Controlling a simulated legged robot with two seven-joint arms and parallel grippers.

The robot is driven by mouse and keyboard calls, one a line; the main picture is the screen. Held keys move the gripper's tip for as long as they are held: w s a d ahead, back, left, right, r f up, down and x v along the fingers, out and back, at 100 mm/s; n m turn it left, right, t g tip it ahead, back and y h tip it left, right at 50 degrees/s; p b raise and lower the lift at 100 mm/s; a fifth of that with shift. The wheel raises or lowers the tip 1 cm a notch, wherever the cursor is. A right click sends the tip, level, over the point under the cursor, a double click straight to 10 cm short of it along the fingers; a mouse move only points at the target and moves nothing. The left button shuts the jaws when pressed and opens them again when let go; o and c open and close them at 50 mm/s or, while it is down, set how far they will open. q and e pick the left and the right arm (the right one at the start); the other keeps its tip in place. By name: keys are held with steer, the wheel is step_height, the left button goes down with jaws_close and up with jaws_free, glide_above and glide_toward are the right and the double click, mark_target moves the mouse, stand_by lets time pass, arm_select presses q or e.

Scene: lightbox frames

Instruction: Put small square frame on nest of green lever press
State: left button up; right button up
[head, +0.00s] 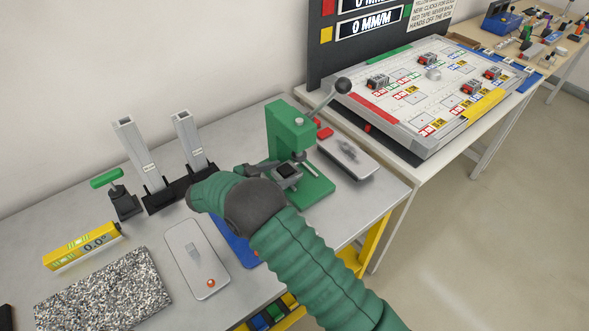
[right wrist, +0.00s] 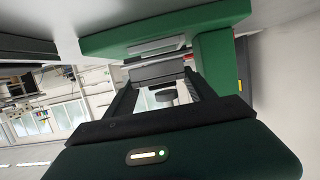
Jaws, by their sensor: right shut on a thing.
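The green lever press (head: 290,130) stands at the right part of the grey table, its lever with a black knob raised to the right. My right gripper (head: 284,173) reaches in low at the press, above its green base (head: 318,188). In the right wrist view my right gripper (right wrist: 158,82) is shut on a dark grey flat piece, the small square frame (right wrist: 155,71), held between the fingertips. A light metal plate, seemingly the nest (right wrist: 157,47), shows close to the frame on the green base; I cannot tell whether they touch. My left gripper is not in view.
A grey tray (head: 183,250) with an orange knob and a partly hidden blue tray (head: 236,245) lie left of my arm. Two upright metal channels (head: 140,155) stand behind. Another grey tray (head: 362,167) lies right of the press. A yellow level (head: 80,246) lies at left.

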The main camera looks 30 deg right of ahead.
mark_target(293, 167)
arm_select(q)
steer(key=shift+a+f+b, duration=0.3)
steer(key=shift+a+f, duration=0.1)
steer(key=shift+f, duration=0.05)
arm_select(e)
steer(key=d, duration=0.3)
steer(key=shift+w+d+r, duration=0.1)
steer(key=shift+w+d, duration=0.1)
steer(key=shift+d, duration=0.15)
arm_select(q)
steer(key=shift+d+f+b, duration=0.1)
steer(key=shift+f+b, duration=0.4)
steer(key=shift+b, duration=0.1)
arm_select(e)
steer(key=shift+d+f, duration=0.55)
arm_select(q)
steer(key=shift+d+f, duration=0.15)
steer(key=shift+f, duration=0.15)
arm_select(e)
steer(key=shift+d+f, duration=0.15)
steer(key=shift+f, duration=0.15)
steer(key=shift+r, duration=0.1)
arm_select(q)
steer(key=shift+b, duration=0.3)
arm_select(e)
steer(key=shift+f, duration=0.25)
